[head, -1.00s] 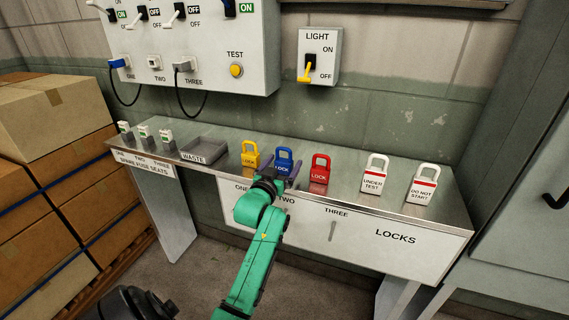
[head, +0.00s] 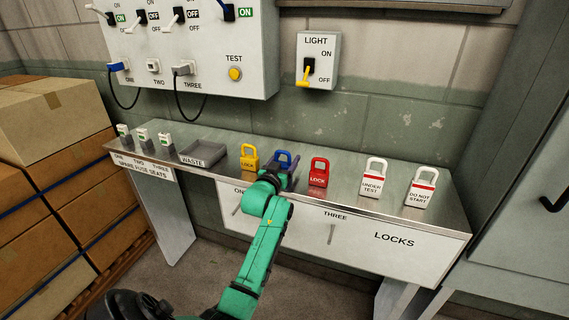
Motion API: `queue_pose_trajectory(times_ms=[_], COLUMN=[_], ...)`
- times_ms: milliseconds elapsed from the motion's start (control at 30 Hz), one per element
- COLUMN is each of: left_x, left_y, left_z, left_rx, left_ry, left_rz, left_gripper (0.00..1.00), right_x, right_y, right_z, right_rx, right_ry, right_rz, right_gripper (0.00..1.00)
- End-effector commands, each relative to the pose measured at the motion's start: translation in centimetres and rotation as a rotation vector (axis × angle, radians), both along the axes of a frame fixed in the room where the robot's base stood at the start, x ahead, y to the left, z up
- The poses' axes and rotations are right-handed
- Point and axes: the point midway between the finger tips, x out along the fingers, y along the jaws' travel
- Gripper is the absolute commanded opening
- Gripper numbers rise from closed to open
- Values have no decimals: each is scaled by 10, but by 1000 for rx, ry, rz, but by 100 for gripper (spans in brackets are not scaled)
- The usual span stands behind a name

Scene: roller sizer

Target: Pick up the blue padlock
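The blue padlock (head: 284,157) stands on the metal shelf (head: 340,194), between the yellow padlock (head: 249,157) and the red padlock (head: 318,172). My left arm, green, reaches up from the lower left. Its dark gripper (head: 283,172) is at the blue padlock, with a finger showing on the padlock's right side. The gripper and wrist hide most of the padlock's body; the shackle shows above. I cannot tell whether the fingers touch or squeeze it. My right gripper is not in view.
White padlocks marked UNDER TEST (head: 373,179) and DO NOT START (head: 420,188) stand at the right. A grey waste tray (head: 203,151) and small fuse seats (head: 143,135) are at the left. A switch panel (head: 190,50) and light switch (head: 318,62) are on the wall. Boxes (head: 62,170) are stacked at left.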

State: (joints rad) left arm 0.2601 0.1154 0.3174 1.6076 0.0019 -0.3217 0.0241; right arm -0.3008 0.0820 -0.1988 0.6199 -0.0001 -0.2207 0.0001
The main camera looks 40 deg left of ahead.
Motion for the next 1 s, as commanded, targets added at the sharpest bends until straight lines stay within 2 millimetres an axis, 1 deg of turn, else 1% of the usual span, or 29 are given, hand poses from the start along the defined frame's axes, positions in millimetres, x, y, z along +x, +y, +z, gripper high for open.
queue_pose_trajectory(times_ms=[167,267,367,400,500,600,633,700,800,1000], left_x=[0,0,0,0,0,0,0,0,0,0], left_y=[0,0,0,1,1,0,0,0,0,0], left_z=[23,49,87,103,140,170,177,188,198,200], left_rx=[3,5,7,7,6,5,5,2,1,1], left_ry=[-5,-9,-10,-11,-10,-7,-8,-6,-3,-2], left_rz=[0,-1,0,1,1,1,1,1,0,0], left_gripper=[11,11,11,11,11,11,11,11,11,11], right_x=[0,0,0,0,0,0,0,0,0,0], right_y=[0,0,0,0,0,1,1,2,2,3], right_z=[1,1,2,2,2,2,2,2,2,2], right_rx=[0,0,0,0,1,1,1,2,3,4], right_ry=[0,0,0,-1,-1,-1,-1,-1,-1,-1], right_rz=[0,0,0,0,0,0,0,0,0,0], right_gripper=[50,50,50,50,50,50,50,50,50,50])
